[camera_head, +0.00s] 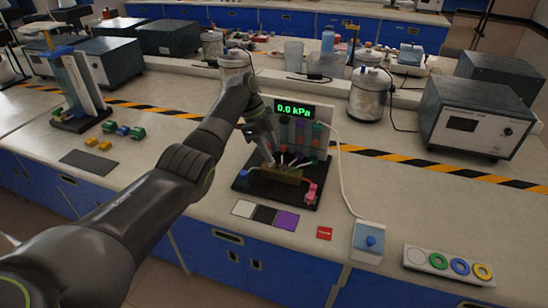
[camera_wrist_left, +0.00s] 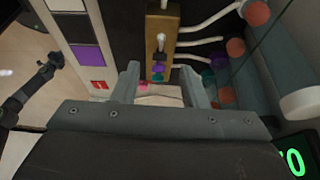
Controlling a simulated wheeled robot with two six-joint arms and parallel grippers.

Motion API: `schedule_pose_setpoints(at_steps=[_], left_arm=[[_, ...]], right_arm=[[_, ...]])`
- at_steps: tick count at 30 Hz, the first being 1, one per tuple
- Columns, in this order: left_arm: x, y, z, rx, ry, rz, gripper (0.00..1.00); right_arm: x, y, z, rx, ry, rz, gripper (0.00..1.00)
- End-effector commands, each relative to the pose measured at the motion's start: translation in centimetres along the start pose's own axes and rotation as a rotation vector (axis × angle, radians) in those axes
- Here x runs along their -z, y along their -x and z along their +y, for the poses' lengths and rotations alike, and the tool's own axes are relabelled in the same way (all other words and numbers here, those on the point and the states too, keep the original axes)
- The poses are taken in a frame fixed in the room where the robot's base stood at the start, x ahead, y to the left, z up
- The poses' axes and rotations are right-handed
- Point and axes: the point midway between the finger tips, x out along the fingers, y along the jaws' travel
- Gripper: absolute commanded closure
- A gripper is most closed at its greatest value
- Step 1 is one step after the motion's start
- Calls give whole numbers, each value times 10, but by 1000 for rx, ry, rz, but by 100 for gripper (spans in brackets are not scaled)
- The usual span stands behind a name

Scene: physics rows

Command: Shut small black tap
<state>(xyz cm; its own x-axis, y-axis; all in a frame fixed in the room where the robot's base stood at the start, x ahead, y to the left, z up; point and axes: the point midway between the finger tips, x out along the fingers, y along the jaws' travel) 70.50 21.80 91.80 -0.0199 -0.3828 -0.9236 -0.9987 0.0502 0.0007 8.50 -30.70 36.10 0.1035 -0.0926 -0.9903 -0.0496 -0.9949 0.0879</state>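A brass manifold (camera_head: 281,174) sits on a black base plate (camera_head: 262,190) in front of a display reading 0.0 kPa (camera_head: 292,110). It also shows in the wrist view (camera_wrist_left: 161,22), with white tubes leaving one side and small taps along it. A white-topped tap (camera_wrist_left: 159,40), a purple tap (camera_wrist_left: 159,69) and a teal tap (camera_wrist_left: 158,77) show.
White, black and purple squares (camera_head: 265,215) lie at the bench's front edge, beside a red card (camera_head: 324,233). A white box with a blue knob (camera_head: 369,243) and a strip of coloured rings (camera_head: 447,264) stand right. A metal vessel (camera_head: 368,97) stands behind.

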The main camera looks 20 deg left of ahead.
Motion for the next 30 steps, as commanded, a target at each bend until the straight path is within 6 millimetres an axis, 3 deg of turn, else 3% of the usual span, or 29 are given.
schedule_pose_setpoints(at_steps=[9, 15, 21, 30], left_arm=[[-1, 81, -1, 6, 0, -2, 60], [0, 118, -1, 2, 1, -1, 60], [0, 135, 0, 2, 1, -1, 60], [0, 137, 0, 1, 0, -1, 60]], right_arm=[[-1, -10, -1, 0, 0, 0, 88], [-2, -13, -1, 0, 0, 0, 88], [-2, -13, -2, 0, 0, 0, 88], [-2, -13, -2, 1, -1, -1, 88]])
